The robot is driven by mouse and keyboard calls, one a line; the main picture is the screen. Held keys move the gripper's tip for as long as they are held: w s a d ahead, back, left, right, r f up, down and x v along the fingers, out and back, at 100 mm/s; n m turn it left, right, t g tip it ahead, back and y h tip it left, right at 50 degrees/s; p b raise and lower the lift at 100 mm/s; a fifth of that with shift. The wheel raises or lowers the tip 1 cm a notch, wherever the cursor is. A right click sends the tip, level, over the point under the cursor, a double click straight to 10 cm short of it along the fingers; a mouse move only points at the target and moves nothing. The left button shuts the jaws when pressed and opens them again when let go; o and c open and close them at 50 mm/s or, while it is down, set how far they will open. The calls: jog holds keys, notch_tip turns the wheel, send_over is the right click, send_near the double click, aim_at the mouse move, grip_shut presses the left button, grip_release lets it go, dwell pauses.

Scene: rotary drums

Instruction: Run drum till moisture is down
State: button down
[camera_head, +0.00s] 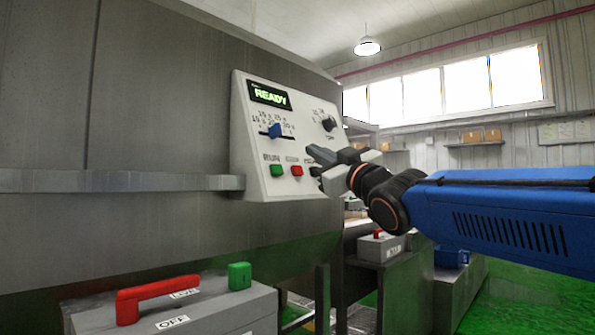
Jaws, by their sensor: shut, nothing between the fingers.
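The drum (150,120) is a large grey metal body filling the left side. A pale control panel (262,150) is fixed to it. Its display (269,96) reads READY in green. Below are a blue slider (275,131) on a marked scale and a black knob (328,123) at the right. A green button (277,171) and a red button (297,170) sit at the bottom. My gripper (312,160) is shut and empty, at the panel's lower right, beside the red button. It hides part of the panel there. I cannot tell whether it touches the panel.
A grey box (225,308) at the lower left has a red lever (155,295) near LIVE and OFF labels, and a green block (240,275). A metal rail (120,181) runs along the drum. Another lever box (382,246) stands behind. Green floor (510,290) is clear at right.

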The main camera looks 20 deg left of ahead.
aim_at(276, 170)
jog(key=shift+r, duration=0.15)
jog(key=shift+a, duration=0.1)
jog(key=w+a+f, duration=0.3)
jog(key=a, duration=0.4)
jog(key=shift+a, duration=0.3)
dwell(0.3)
jog(key=shift+w+a+f, duration=0.1)
jog(key=shift+w+a, duration=0.05)
dwell(1.9)
jog(key=shift+w+a, duration=0.1)
jog(key=shift+a, duration=0.1)
